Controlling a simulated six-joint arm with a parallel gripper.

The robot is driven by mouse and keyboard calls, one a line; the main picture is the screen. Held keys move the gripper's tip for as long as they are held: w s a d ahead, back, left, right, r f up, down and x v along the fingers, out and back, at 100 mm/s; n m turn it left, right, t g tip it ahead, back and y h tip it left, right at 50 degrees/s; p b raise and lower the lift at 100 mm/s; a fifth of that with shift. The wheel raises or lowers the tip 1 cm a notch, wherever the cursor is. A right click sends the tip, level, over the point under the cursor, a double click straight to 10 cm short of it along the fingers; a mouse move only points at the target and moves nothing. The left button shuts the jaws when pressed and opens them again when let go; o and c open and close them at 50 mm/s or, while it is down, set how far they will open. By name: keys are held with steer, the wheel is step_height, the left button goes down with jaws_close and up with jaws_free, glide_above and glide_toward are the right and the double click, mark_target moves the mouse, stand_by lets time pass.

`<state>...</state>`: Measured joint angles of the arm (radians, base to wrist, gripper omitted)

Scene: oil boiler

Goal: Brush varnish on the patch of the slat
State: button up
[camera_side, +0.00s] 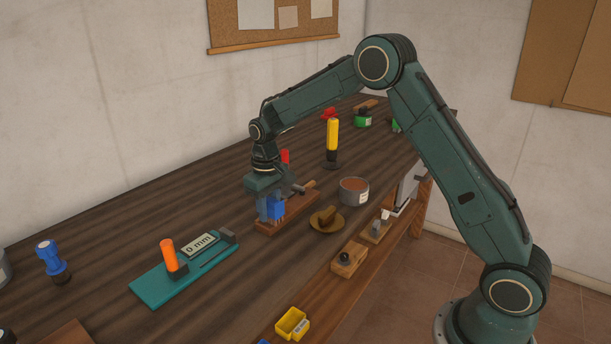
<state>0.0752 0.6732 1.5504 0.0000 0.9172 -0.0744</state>
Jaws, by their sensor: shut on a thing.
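My gripper (270,209) points down over the reddish-brown wooden slat (298,210) on the bench. It is shut on a blue thing (278,208), which could be the brush; its lower end is close to the slat, and I cannot tell whether they touch. The varnish patch cannot be made out; my gripper covers part of the slat. An open grey tin (354,191) with reddish-brown contents stands to the right of the slat. A round brass-coloured dish (342,222) with a brown piece on it lies in front of the tin.
A teal board (155,291) with an orange-handled tool and a "0 mm" display lies at front left. A yellow-topped bottle (332,139) stands behind the slat. Wooden blocks (348,260) and a yellow bin (292,323) line the front edge. The bench's left back is clear.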

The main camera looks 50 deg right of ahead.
mark_target(289, 205)
steer(key=shift+d, duration=3.9)
steer(key=shift+d+r, duration=0.15)
steer(key=shift+d, duration=0.05)
step_height(289, 205, up, 8)
steer(key=shift+a, duration=0.15)
